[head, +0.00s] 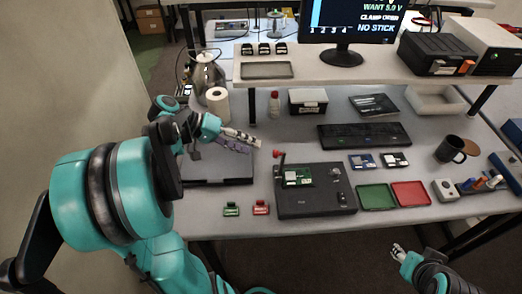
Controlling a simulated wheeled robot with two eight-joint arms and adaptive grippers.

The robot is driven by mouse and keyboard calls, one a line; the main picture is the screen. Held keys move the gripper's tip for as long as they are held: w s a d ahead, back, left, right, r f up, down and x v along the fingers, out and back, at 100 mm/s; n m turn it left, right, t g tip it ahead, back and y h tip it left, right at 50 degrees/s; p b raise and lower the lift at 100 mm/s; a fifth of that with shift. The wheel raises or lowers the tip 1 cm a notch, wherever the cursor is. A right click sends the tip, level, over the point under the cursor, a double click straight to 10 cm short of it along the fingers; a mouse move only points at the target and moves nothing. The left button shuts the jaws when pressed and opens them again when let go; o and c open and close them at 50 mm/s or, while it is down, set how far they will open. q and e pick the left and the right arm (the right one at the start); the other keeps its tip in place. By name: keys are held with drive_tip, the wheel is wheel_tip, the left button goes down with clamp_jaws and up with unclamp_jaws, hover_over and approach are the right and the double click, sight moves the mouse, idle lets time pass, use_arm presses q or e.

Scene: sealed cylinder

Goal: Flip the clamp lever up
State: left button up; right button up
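The black test fixture (318,203) sits on the front middle of the bench, with a green circuit board (298,176) on it. At its back left corner is what looks like the clamp lever, with a red knob (277,154) and a dark bar (281,169). I cannot tell the lever's exact angle. My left gripper (257,142) is a little left of and behind the red knob, apart from it, with its fingers pointing right. Its finger gap is too small to read. My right gripper (396,249) hangs low in front of the bench, far from the fixture.
The monitor (343,22) reads "CLAMP OPEN" and "NO STICK". Green (376,197) and red trays (411,194) lie right of the fixture. A keyboard (364,136) is behind. A red-capped bottle (274,104) and paper roll (218,103) stand behind my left gripper.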

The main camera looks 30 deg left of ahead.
use_arm(q)
drive_tip(key=shift+v, duration=1.75)
drive_tip(key=shift+d, duration=0.1)
drive_tip(key=s+d+f+m+y+b, duration=0.1)
drive_tip(key=d+f+y, duration=0.3)
drive_tip(key=d, duration=0.4)
drive_tip(key=s+d+f+m+t+y+b, duration=0.1)
drive_tip(key=s+d+f+y+b, duration=0.3)
drive_tip(key=d, duration=0.4)
wheel_tip(320, 180, down, 3)
drive_tip(key=shift+s+d+r+m+y, duration=0.1)
drive_tip(key=shift+s+d+m+y, duration=0.2)
drive_tip(key=shift+m+y, duration=0.3)
